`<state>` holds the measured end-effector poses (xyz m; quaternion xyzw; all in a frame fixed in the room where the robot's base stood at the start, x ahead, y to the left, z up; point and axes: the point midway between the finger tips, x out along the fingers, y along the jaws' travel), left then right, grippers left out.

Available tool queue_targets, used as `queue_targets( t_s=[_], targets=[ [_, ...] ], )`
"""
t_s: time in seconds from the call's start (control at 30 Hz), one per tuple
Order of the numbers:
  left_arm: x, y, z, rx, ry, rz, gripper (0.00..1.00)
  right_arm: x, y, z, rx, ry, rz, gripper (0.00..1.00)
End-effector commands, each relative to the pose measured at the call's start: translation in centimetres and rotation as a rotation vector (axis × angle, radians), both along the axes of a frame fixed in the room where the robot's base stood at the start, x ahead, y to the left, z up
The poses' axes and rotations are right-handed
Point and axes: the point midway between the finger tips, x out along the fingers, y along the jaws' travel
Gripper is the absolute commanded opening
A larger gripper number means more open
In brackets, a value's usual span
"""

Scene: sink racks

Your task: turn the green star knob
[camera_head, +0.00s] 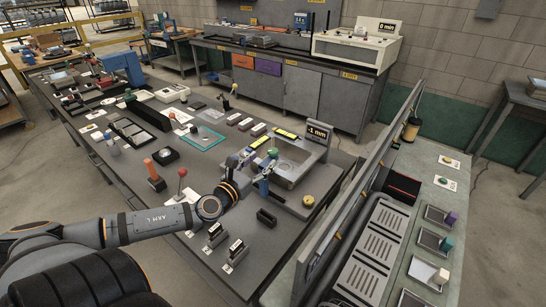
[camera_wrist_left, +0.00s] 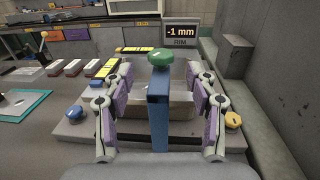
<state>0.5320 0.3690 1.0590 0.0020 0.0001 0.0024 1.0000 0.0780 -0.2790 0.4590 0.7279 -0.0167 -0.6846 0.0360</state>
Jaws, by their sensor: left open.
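In the head view the knob shows as a small green spot (camera_head: 272,153) near the fixture. My left gripper (camera_wrist_left: 160,74) is open, with its purple-padded fingers standing apart to the left and right of the post. In the head view the left gripper (camera_head: 257,167) reaches to the near-left side of the fixture. I cannot tell any contact with the knob. My right gripper is not in view.
A display (camera_wrist_left: 180,34) behind the knob reads -1 mm. A blue knob (camera_wrist_left: 75,113) and a yellow knob (camera_wrist_left: 233,119) sit to either side. A grey wall-like block (camera_wrist_left: 235,57) rises close on the right.

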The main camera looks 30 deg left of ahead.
Motion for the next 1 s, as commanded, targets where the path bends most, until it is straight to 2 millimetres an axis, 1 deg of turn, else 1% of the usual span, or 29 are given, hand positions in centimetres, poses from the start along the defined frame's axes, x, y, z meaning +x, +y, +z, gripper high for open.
queue_targets(
  t_s=[0.03,0.07,0.13,0.2,0.27,0.3,0.43,0.57,0.7,0.93,0.97,1.0],
  targets=[
    [1.0,0.0,-0.6,-0.009,-0.010,0.003,0.58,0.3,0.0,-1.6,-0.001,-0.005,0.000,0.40],
    [1.6,-0.1,-0.5,-0.010,-0.012,-0.001,0.58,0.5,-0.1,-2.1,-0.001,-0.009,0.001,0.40],
    [2.5,0.2,-0.1,-0.011,-0.004,0.007,0.58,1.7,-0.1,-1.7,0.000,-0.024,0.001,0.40],
    [3.4,0.1,-0.1,-0.013,-0.004,0.006,0.58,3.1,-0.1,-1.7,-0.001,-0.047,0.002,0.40],
    [4.2,-0.1,0.1,-0.016,-0.010,-0.001,0.58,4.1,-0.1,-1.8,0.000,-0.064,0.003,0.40],
    [4.6,0.0,0.5,-0.015,-0.007,0.000,0.58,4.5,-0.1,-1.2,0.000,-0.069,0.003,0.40],
    [5.6,0.2,0.4,-0.011,0.001,0.003,0.58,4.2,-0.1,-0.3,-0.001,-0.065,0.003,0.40],
    [6.4,0.0,0.3,-0.009,-0.002,-0.001,0.58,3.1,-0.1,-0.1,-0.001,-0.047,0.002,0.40],
    [6.7,-0.1,0.2,-0.006,-0.004,-0.004,0.58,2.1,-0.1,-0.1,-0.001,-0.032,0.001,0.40],
    [6.7,-0.1,0.1,-0.004,-0.004,-0.005,0.58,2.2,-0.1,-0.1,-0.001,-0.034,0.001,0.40],
    [6.7,-0.1,0.1,-0.004,-0.004,-0.005,0.55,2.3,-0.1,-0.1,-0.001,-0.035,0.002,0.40],
    [6.7,-0.1,0.1,-0.004,-0.003,-0.004,0.49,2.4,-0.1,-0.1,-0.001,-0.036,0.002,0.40]
  ],
)
